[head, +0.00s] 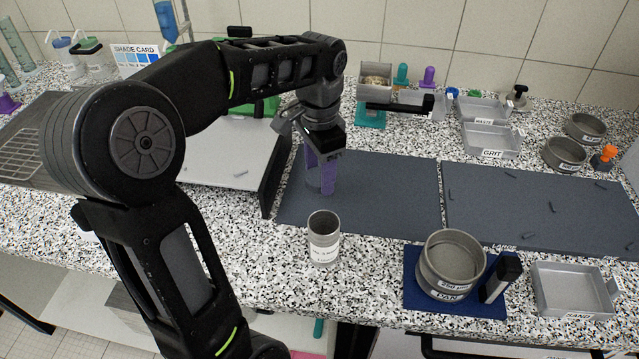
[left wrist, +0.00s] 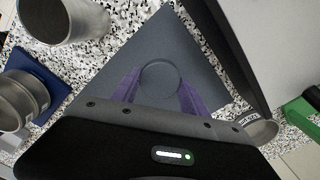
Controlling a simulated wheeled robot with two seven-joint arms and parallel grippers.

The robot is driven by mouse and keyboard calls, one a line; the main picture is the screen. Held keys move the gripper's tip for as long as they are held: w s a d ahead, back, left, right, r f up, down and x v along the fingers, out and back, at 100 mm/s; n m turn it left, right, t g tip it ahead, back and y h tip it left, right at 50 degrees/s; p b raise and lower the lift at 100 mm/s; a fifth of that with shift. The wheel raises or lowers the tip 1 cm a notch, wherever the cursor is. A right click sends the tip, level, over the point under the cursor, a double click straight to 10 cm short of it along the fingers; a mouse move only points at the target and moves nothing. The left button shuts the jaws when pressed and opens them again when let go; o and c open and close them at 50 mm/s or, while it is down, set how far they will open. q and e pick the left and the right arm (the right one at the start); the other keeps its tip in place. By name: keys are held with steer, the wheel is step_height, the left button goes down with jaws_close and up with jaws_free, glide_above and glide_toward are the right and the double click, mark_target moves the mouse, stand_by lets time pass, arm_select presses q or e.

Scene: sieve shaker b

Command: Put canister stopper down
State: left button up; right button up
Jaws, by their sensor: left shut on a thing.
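My left gripper (head: 321,190) points down over the left end of the dark grey mat (head: 390,190). Its purple fingers, seen in the left wrist view (left wrist: 159,85), are shut on a round grey disc, the canister stopper (left wrist: 159,76). The stopper is close to the mat; I cannot tell whether it touches. In the head view the fingers mostly hide it. The open grey canister (head: 323,245) stands upright on the speckled counter, in front of the mat, with a white label. It also shows in the left wrist view (left wrist: 62,18). My right gripper is not in view.
A sieve (head: 450,265) stands on a blue pad (head: 412,290) at front right, beside a black-ended block (head: 502,275). A tray (head: 570,290) lies further right. A light board with a dark side (head: 275,180) is left of the gripper. The mat's middle is clear.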

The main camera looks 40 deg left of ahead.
arm_select(q)
steer(key=shift+f, duration=1.85)
steer(key=shift+f, duration=0.2)
steer(key=o, duration=1.3)
steer(key=shift+o, duration=0.2)
steer(key=shift+r, duration=0.1)
